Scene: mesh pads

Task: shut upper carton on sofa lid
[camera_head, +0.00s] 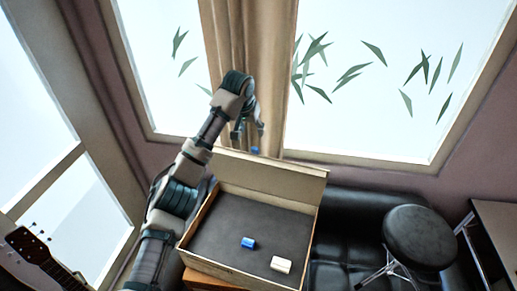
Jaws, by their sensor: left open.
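An open carton (190,262) with cream walls and a dark inside sits low in the middle of the head view. Its lid (268,181) stands up along the far edge. A small blue item (248,243) and a small cream block (281,264) lie inside the carton. My left gripper (247,136) is open, raised above and behind the lid's left part, in front of the curtain. A bit of blue shows just below the fingers; I cannot tell what it is. My right gripper is not in view.
A black sofa (355,232) lies right of the carton, with a round black stool (419,236) in front of it. A table edge (497,222) is at far right. A guitar (38,262) stands at lower left. A beige curtain (253,60) hangs behind, between windows.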

